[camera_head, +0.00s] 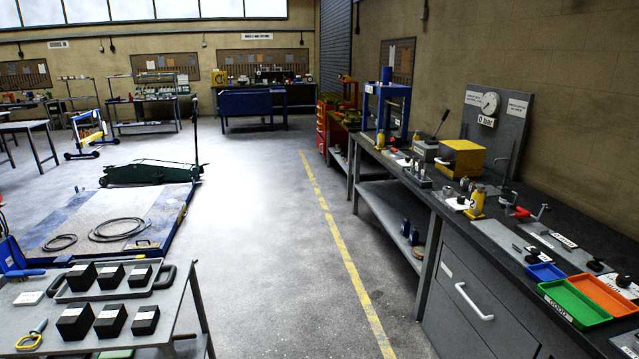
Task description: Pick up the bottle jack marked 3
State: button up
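A small yellow bottle jack (477,203) stands upright on the dark top of the right-hand workbench (560,222). It carries a dark mark that looks like a 2, but it is too small to read surely. I cannot make out a jack clearly marked 3. Small yellow and metal pieces stand just behind it, too small to tell apart. My gripper is not in view.
Green and orange trays (575,303) lie at the bench's near end. A yellow box (460,158) and a gauge panel (497,125) stand farther back. A table with black blocks (75,322) is at lower left. The floor between is clear, with a yellow line (335,235).

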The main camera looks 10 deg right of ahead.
aim_at(381, 137)
jog(key=i+u, duration=0.15)
jog(key=i, duration=0.85)
jog(key=i+l+u, duration=0.15)
jog(key=i, duration=0.85)
jog(key=i+u, duration=0.15)
jog(key=i, duration=0.85)
jog(key=i+l+u, duration=0.1)
jog(key=i, duration=0.9)
jog(key=i+j+u, duration=0.2)
jog(key=i+u, duration=0.7)
jog(key=i+l+u, duration=0.2)
jog(key=i+u, duration=0.3)
jog(key=i+z, duration=0.1)
jog(key=z, duration=0.35)
jog(key=i+z, duration=0.1)
jog(key=z, duration=0.35)
jog(key=i+j+z, duration=0.1)
jog(key=z, duration=0.35)
jog(key=j+z, duration=0.15)
jog(key=z, duration=2.8)
jog(key=i+l+z, duration=0.1)
jog(key=l, duration=0.25)
jog(key=i+l+z, duration=0.1)
jog(key=i+l, duration=0.2)
jog(key=i+l+z, duration=0.1)
jog(key=l, duration=0.35)
jog(key=i, duration=0.1)
